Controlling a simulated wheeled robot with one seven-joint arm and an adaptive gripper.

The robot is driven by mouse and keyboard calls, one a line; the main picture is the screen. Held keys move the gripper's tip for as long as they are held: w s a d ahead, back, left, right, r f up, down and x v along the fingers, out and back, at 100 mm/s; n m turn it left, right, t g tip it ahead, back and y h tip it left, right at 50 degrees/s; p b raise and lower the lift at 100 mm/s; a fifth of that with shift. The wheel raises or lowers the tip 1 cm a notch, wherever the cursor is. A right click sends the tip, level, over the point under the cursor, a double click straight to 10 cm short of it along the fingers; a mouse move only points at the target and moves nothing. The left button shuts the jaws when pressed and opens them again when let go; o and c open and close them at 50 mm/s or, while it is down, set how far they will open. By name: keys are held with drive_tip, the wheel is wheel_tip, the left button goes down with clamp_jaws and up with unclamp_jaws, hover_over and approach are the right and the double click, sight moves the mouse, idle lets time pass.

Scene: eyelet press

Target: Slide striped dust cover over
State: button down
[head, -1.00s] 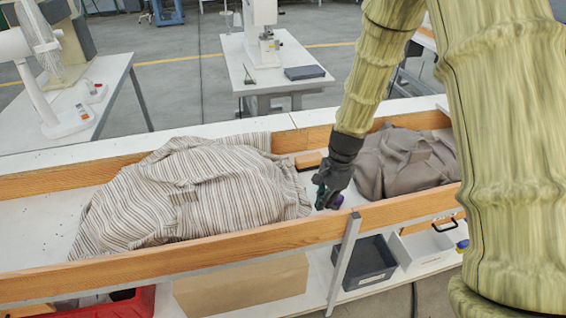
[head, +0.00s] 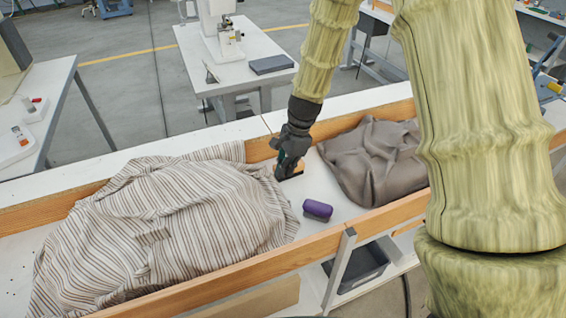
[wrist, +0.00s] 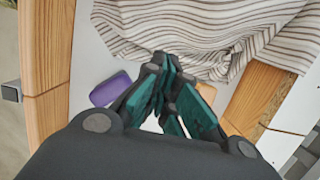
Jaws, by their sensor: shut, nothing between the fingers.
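The striped dust cover (head: 165,222) lies rumpled in a big mound over something in the wood-edged tray, its shape below hidden. It has a small striped tab (head: 153,237) on its near side. In the wrist view its striped edge (wrist: 215,30) lies just beyond my fingertips. My gripper (head: 285,172) is shut and empty at the cover's right edge. I cannot tell whether the fingers touch the cloth. In the wrist view my gripper (wrist: 170,75) shows its teal finger pads close together.
A purple block (head: 317,210) lies in the gap right of the cover. A wooden-topped block (head: 297,171) is partly hidden by my gripper. A plain grey-brown cover (head: 375,160) fills the tray's right part. Wooden rails (head: 215,272) edge the tray.

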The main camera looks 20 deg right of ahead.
wheel_tip(320, 180, down, 4)
drive_tip(key=w, duration=0.2)
drive_tip(key=p, duration=0.2)
hover_over(263, 200)
drive_tip(key=d, duration=0.2)
drive_tip(key=x, duration=0.3)
drive_tip(key=shift+s+d, duration=0.15)
drive_tip(key=shift+s, duration=0.05)
drive_tip(key=shift+f, duration=0.15)
drive_tip(key=shift+w, duration=0.1)
